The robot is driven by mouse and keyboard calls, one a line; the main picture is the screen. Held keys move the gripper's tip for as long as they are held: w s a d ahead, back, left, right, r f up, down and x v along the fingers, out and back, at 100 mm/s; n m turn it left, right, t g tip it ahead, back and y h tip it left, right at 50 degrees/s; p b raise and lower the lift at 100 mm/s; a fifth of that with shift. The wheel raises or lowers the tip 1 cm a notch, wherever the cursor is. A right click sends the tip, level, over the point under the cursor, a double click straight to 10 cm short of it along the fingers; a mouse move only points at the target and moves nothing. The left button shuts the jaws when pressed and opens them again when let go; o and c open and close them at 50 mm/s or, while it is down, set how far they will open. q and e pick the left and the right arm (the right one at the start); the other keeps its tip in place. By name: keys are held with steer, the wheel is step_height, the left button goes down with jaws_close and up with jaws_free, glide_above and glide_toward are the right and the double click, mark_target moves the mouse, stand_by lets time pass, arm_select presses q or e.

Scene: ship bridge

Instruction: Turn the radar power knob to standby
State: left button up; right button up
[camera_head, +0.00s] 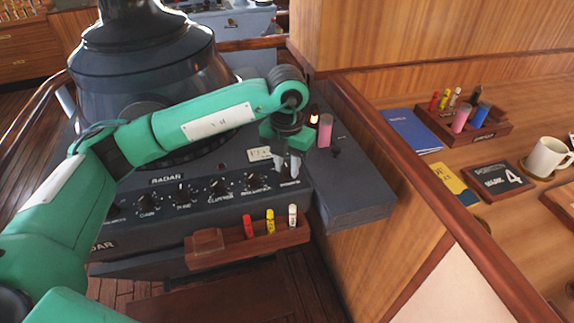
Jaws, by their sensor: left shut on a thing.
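The radar console (170,203) has a sloped front panel with a row of black knobs and a RADAR label. My left gripper (288,168) points down at the right end of this row, over the rightmost knob position, and is shut on what seems to be the power knob. The fingers hide this knob, so its pointer and setting cannot be read. The clutter knob (219,186) and other knobs stand in line to the left. My right gripper is not in view.
A wooden tray (215,252) with red, yellow and white markers juts out below the panel. A pink cylinder (325,131) stands just right of my gripper. A wooden rail (400,180) separates the console from a desk with a mug (546,157) and blue book (411,131).

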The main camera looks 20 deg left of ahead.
mark_target(287, 166)
arm_select(q)
steer(key=o, duration=1)
steer(key=shift+r, duration=0.1)
steer(key=shift+r, duration=0.3)
step_height(287, 166, up, 5)
steer(key=p, duration=0.3)
steer(key=shift+w, duration=0.1)
step_height(287, 166, up, 8)
steer(key=p, duration=0.3)
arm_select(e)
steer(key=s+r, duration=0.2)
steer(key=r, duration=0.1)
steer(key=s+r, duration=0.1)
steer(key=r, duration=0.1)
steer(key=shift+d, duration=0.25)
